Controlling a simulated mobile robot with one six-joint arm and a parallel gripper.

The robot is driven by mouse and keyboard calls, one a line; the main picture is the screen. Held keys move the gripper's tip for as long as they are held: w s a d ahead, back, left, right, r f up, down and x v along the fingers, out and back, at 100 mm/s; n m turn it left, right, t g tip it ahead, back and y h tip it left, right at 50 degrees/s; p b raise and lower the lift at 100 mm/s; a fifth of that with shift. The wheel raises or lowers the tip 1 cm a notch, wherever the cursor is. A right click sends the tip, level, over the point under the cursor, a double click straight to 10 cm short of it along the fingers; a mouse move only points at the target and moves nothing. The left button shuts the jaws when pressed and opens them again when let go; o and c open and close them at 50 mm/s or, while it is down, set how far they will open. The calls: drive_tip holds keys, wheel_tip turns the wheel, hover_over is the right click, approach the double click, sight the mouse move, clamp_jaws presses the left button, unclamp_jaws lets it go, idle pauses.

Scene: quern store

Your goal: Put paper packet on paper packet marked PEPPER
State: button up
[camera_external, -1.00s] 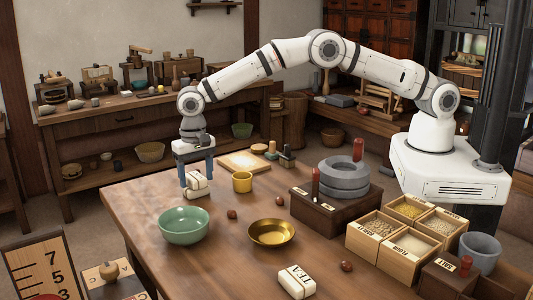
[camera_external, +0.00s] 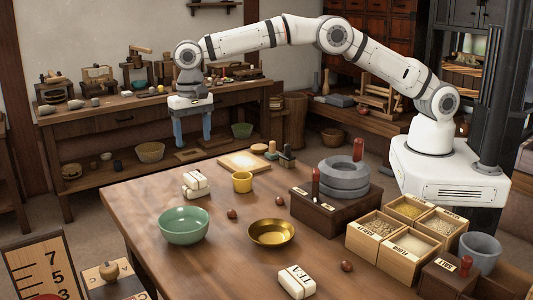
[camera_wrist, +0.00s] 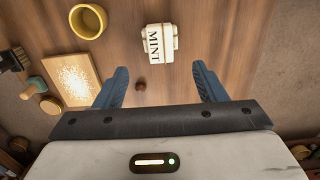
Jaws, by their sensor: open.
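A cream paper packet (camera_external: 195,180) lies on top of another pale packet (camera_external: 194,191) near the table's far left edge. In the wrist view the upper packet (camera_wrist: 153,43) reads MINT; an end of the lower packet (camera_wrist: 175,37) sticks out at its right. The lower one's label is covered, so I cannot read PEPPER. The two touch, and the upper looks roughly level. My gripper (camera_external: 193,142) is open and empty, above and clear of the stack. In the wrist view its blue fingers (camera_wrist: 161,76) stand apart with no packet between them.
A yellow cup (camera_external: 242,182) stands just right of the stack, a green bowl (camera_external: 184,226) in front. A packet reading TEA (camera_external: 297,281) lies at the front. A brass dish (camera_external: 271,233) and small brown nuts lie mid-table; a stone quern (camera_external: 344,178) stands farther right.

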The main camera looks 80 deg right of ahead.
drive_tip(key=s+d+r+n+t, duration=0.1)
drive_tip(key=s+d+r+n, duration=0.4)
drive_tip(key=s+d+r, duration=1.2)
drive_tip(key=s+d+f+n, duration=0.2)
drive_tip(key=s+d+f, duration=0.1)
drive_tip(key=s, duration=1)
drive_tip(key=s+d+f+n+t, duration=0.1)
drive_tip(key=s+d+f+n, duration=0.1)
drive_tip(key=s, duration=1.2)
drive_tip(key=shift+s+d+f+t, duration=0.3)
drive_tip(key=shift+d+f, duration=0.1)
drive_tip(key=shift+d, duration=0.45)
